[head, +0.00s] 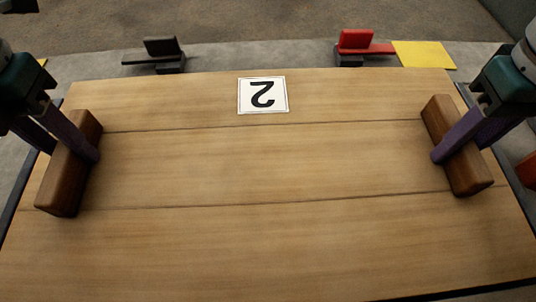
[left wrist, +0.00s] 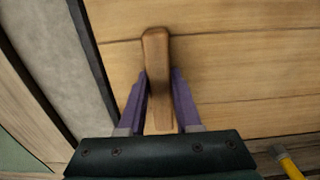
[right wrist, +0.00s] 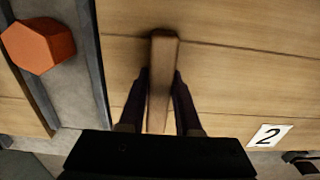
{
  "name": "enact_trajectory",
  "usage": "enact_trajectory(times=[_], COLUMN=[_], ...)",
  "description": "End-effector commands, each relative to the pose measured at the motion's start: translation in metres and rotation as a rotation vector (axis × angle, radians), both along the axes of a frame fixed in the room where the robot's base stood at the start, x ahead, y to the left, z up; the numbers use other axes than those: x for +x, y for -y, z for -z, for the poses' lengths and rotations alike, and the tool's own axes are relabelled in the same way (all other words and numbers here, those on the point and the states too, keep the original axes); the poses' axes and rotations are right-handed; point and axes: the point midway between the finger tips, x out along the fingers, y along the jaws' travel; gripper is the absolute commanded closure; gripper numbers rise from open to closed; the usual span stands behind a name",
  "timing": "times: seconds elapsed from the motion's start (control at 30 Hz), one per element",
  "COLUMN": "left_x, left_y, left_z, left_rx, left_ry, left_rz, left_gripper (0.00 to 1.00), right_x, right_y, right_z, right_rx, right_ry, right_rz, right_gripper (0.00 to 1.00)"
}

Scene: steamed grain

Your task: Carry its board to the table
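A wide wooden board (head: 265,170) of pale planks fills most of the head view, with a white card marked "2" (head: 262,95) on its far part. It has a brown bar handle on the left (head: 70,165) and one on the right (head: 458,145). My left gripper (head: 92,152) has its fingers on both sides of the left handle, which also shows in the left wrist view (left wrist: 158,70). My right gripper (head: 440,155) has its fingers on both sides of the right handle, also in the right wrist view (right wrist: 162,75). Both look shut on the handles. Whether the board is raised is unclear.
Beyond the board's far edge are a black object (head: 160,55), a red and black object (head: 362,45) and a yellow square (head: 424,54) on a grey surface. An orange six-sided block (right wrist: 38,46) lies beside the board in the right wrist view.

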Motion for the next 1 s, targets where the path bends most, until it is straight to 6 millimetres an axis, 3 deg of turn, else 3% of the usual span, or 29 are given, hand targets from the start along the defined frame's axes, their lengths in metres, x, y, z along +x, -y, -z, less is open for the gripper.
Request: enact_trajectory(times=[0.03, 0.23, 1.0], left_x=[0.0001, 0.0002, 0.0003], left_y=[-0.0002, -0.0003, -0.0005], left_z=[-0.0002, -0.0003, -0.0005], left_rx=[0.000, 0.001, 0.001], left_ry=[0.000, 0.000, 0.001], left_rz=[0.000, 0.000, -0.001], left_gripper=[0.78, 1.00, 1.00], right_x=[0.0001, 0.0001, 0.0002], right_y=[0.0002, 0.0002, 0.0006], right_z=[-0.0001, -0.0002, -0.0005], right_rx=[0.000, -0.001, -0.001], right_ry=[0.000, 0.000, 0.000], right_rz=[0.000, 0.000, 0.001], right_gripper=[0.78, 1.00, 1.00])
